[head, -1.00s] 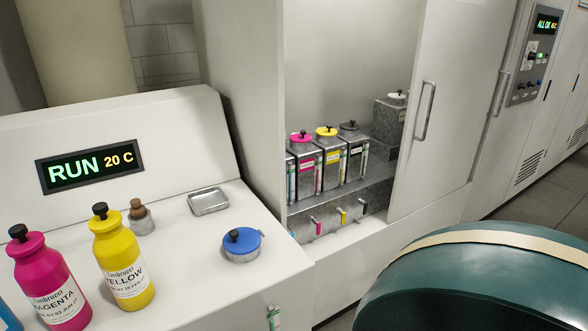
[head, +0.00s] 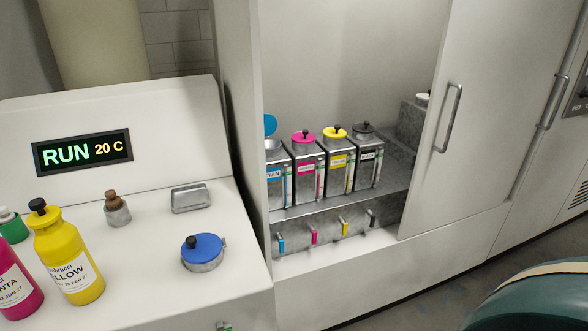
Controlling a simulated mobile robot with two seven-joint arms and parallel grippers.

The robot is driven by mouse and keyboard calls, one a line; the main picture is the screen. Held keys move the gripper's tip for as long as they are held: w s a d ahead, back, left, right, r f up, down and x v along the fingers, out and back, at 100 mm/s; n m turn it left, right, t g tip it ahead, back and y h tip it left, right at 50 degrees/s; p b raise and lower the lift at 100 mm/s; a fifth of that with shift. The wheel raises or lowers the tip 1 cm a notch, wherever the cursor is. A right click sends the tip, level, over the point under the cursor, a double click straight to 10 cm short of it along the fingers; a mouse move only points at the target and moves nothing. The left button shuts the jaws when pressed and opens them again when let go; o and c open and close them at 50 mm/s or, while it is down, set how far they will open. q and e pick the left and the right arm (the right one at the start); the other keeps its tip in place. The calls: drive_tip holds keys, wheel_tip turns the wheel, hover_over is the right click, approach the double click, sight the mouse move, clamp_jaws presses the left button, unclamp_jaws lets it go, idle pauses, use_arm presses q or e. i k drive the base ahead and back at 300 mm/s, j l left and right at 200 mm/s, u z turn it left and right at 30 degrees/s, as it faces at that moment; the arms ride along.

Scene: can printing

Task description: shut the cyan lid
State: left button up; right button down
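The cyan lid (head: 270,124) stands tilted up, open, at the back of the cyan tank (head: 278,173) in the head view. The cyan tank is the leftmost of the row on the cabinet shelf, and its left side is partly hidden by the cabinet's side wall. The magenta lid (head: 304,137), yellow lid (head: 335,132) and black lid (head: 364,128) lie flat on their tanks. Neither of my grippers shows in the head view.
The sliding door (head: 483,120) covers the cabinet's right part. Left is a counter with a yellow bottle (head: 70,258), a magenta bottle (head: 14,280), a blue-lidded tin (head: 203,251) and a metal tray (head: 191,198). A dark green rounded object (head: 535,300) is at lower right.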

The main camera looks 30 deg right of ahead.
sight(270, 123)
drive_tip(key=l+z, duration=0.25)
drive_tip(key=l, duration=0.8)
drive_tip(key=l+u, duration=0.1)
drive_tip(key=l, duration=0.15)
drive_tip(key=i+l+u, duration=0.1)
drive_tip(key=u, duration=0.35)
drive_tip(key=l+u, duration=0.15)
drive_tip(key=u, duration=0.3)
drive_tip(key=i+l+u, duration=0.1)
drive_tip(key=u, duration=0.35)
drive_tip(key=l+u, duration=0.25)
drive_tip(key=l, duration=0.3)
drive_tip(key=l+u, duration=0.25)
drive_tip(key=l, duration=0.25)
